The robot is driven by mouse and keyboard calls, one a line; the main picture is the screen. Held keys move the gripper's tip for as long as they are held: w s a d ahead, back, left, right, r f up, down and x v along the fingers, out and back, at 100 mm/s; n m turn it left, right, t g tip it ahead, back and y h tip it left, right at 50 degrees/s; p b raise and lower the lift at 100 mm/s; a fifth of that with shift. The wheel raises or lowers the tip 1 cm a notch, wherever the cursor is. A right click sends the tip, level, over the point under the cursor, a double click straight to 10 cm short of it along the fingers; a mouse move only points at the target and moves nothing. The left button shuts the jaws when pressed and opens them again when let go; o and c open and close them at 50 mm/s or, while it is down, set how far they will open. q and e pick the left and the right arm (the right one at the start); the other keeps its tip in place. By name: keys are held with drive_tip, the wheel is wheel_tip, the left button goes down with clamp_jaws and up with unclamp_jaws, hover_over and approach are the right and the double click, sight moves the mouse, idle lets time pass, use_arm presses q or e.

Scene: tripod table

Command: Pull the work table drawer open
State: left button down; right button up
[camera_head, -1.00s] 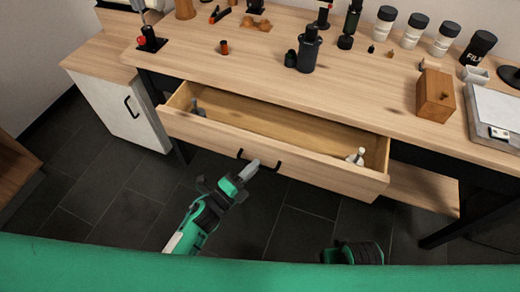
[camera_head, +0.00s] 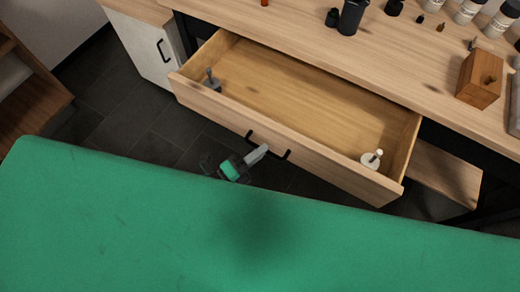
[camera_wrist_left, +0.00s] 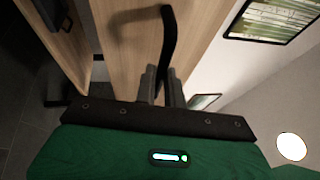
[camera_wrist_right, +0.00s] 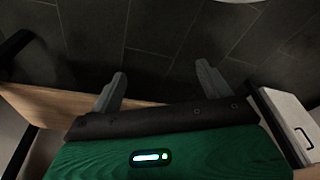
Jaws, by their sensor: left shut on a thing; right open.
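The work table drawer (camera_head: 300,155) is pulled well out in the head view, its wooden interior showing. Its black handle (camera_head: 284,157) is on the front panel and also shows in the left wrist view (camera_wrist_left: 169,40). My left gripper (camera_head: 258,154) is at the drawer front, and in the left wrist view its fingers (camera_wrist_left: 160,85) are shut on the handle. My right gripper (camera_wrist_right: 160,85) shows in the right wrist view with its fingers apart and empty, over dark floor. It is hidden in the head view.
A grey tool (camera_head: 211,82) and a small white-topped item (camera_head: 371,160) are in the drawer. The table top (camera_head: 400,75) holds a black bottle (camera_head: 351,16) and a wooden block (camera_head: 479,78). A white cabinet (camera_head: 146,45) stands left. Dark floor lies before the drawer.

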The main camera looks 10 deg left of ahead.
use_arm(q)
drive_tip(key=c, duration=1.5)
unclamp_jaws()
drive_tip(key=shift+a, duration=0.1)
drive_tip(key=b+v, duration=0.1)
drive_tip(key=v, duration=1.2)
drive_tip(key=shift+s+a, duration=0.15)
drive_tip(key=shift+s, duration=0.2)
use_arm(e)
wheel_tip(320, 180, up, 3)
drive_tip(key=shift+f, duration=0.15)
use_arm(q)
drive_tip(key=shift+f, duration=0.1)
use_arm(e)
drive_tip(key=shift+w, duration=0.1)
